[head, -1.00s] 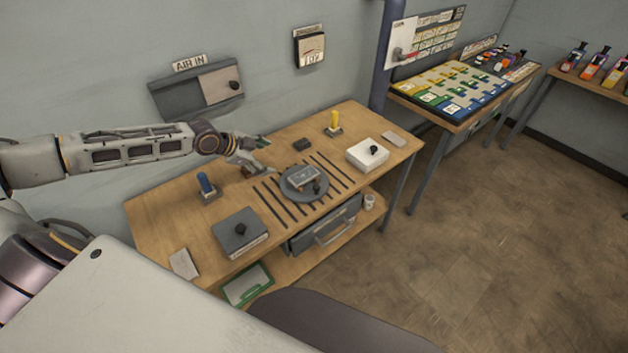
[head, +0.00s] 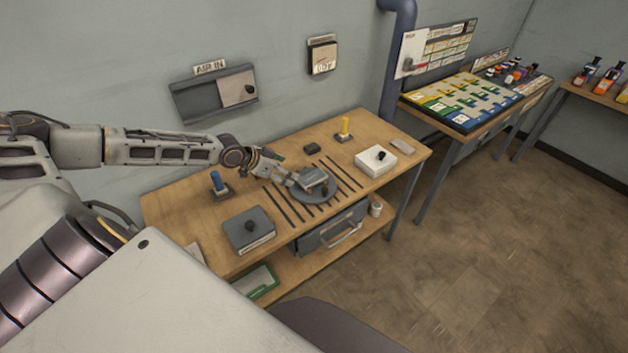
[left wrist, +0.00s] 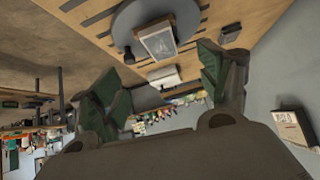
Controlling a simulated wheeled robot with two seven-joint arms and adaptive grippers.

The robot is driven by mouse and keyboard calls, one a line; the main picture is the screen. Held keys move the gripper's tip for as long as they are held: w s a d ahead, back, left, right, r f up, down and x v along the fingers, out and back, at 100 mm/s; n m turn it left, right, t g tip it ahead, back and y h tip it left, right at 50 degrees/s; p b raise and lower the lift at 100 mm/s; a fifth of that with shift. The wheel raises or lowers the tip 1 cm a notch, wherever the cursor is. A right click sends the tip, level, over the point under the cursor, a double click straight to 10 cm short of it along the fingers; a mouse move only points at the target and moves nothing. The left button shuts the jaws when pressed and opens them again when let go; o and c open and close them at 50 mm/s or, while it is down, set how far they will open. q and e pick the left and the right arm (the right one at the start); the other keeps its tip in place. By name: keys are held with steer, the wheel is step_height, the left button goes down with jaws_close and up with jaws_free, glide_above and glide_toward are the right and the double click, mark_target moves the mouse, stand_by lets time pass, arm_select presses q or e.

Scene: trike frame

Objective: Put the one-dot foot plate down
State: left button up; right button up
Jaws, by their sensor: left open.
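My left gripper (head: 285,176) is open beside the round grey turntable (head: 312,198) on the wooden bench. In the left wrist view its two green-padded fingers (left wrist: 160,72) stand apart with nothing between them. A small block with a pale framed top (head: 313,177) sits on the turntable, very close to the fingers in the head view. In the left wrist view the block (left wrist: 157,42) lies beyond the fingertips, with a dark knob beside it. I see no dot marks, so I cannot tell which thing is the one-dot foot plate. My right gripper is not in view.
A grey lidded box (head: 249,231) and a blue post (head: 218,184) stand on the bench's left. A white box (head: 376,160), a yellow post (head: 344,129) and a small dark block (head: 311,148) stand to the right and back. Dark slots surround the turntable.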

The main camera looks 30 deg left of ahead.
arm_select(q)
steer(key=shift+n, duration=0.3)
steer(key=shift+w, duration=0.15)
glide_toward(312, 178)
steer(key=shift+x, duration=1.55)
steer(key=shift+s+f, duration=0.15)
steer(key=shift+s, duration=0.05)
steer(key=shift+w+d, duration=0.1)
steer(key=shift+x, duration=1.45)
steer(key=shift+p+x, duration=0.3)
steer(key=shift+x, duration=0.8)
steer(key=shift+w, duration=0.15)
